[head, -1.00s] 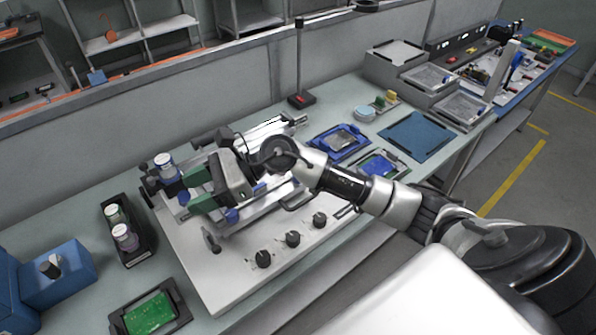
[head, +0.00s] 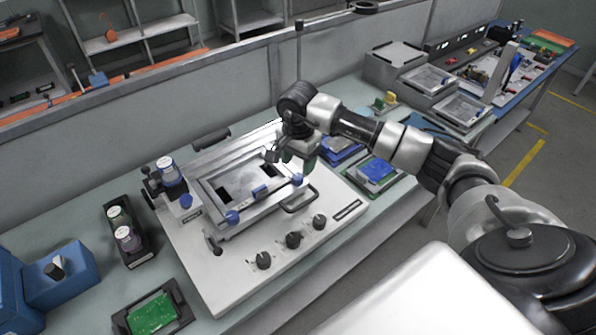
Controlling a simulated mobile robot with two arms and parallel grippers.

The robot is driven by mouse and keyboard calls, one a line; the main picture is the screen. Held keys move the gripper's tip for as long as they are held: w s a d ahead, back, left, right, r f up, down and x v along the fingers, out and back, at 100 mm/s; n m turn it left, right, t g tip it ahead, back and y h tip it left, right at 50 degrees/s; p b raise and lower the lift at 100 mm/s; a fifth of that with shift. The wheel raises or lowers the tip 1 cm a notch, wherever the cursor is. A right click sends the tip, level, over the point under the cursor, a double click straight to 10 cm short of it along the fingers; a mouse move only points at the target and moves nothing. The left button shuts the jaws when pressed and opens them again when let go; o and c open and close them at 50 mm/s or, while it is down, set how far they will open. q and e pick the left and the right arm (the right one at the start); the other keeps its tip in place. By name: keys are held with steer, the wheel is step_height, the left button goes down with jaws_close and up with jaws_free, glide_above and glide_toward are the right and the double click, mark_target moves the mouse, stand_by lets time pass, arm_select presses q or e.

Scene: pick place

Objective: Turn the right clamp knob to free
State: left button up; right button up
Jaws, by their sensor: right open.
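The printer fixture (head: 205,255) is a white base with a silver frame (head: 215,190) on top. My right gripper (head: 296,160) is open and empty, just above and behind the right knob. Its fingers are small and partly hidden by the wrist; I cannot tell whether they touch the frame. My left gripper is not in view.
Several black dials (head: 292,240) line the base's front, beside a handle (head: 300,200). A black holder with jars (head: 128,238) and a green board tray (head: 152,312) are at left. Blue board trays (head: 372,172) lie to the right, under my arm.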

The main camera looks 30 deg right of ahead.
mark_target(298, 176)
steer(key=shift+f+p, duration=0.5)
steer(key=shift+f, duration=2.15)
steer(key=c, duration=0.9)
